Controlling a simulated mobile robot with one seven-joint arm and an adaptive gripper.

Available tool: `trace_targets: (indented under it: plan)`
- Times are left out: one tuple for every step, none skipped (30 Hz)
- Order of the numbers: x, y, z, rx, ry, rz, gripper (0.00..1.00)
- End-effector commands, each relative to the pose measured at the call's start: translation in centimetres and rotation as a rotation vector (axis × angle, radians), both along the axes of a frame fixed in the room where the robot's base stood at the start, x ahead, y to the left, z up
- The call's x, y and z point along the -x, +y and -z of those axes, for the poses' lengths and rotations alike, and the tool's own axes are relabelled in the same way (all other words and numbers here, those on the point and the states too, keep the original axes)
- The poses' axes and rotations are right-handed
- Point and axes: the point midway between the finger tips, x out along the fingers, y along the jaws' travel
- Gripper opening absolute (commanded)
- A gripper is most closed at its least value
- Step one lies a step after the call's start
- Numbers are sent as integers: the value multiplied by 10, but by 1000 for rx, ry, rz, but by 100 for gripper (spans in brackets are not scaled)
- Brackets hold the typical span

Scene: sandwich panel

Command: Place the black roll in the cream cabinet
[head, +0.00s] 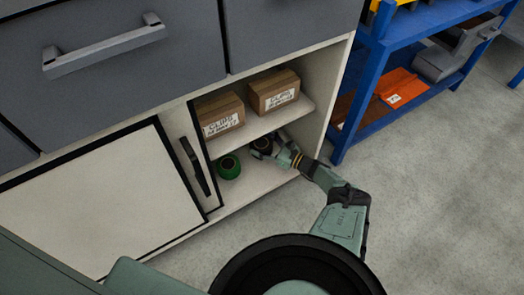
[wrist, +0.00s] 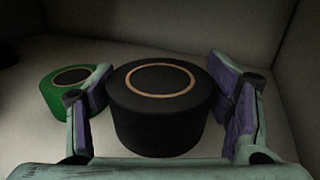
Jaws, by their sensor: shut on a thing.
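The cream cabinet (head: 318,100) stands open, with its lower compartment under a shelf. The black roll (wrist: 160,115) is upright between my fingers in the wrist view, with a tan ring on its top. In the head view the roll (head: 262,142) is inside the lower compartment, partly covered by my gripper (head: 264,151). My gripper, also in the wrist view (wrist: 165,112), is shut on the black roll, one finger on each side. Whether the roll touches the compartment floor I cannot tell.
A green roll (head: 229,166) stands on the compartment floor, left of the black roll and close to my left finger in the wrist view. Two cardboard boxes sit on the shelf above. A sliding door (head: 95,205) covers the left side. A blue rack (head: 352,115) stands at right.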

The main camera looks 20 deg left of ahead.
Motion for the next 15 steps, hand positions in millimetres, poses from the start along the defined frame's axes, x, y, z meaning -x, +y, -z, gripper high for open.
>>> trace_targets:
  plan:
    - [-3, 1, 1, -1, -1, 0, 40]
    - [-4, 2, 1, -1, -1, 0, 40]
    - [-7, 4, 2, -1, -1, -1, 40]
    - [-10, 5, 3, 0, -1, -1, 40]
    - [-10, 5, 9, 0, 1, 0, 40]
    - [-9, 4, 17, 0, 1, 1, 40]
    - [-9, 4, 22, 0, 1, 1, 40]
    - [-9, 4, 27, 0, 1, 0, 40]
    - [-9, 4, 32, -1, 0, 0, 40]
    - [-9, 4, 35, -1, 0, 1, 40]
    - [-9, 4, 37, 0, 0, 1, 40]
    - [-9, 4, 38, 0, 0, 0, 40]
    - [-9, 4, 37, 0, 0, 0, 40]
    - [-9, 4, 36, 0, 0, 0, 40]
    - [-9, 4, 35, -1, 0, 0, 40]
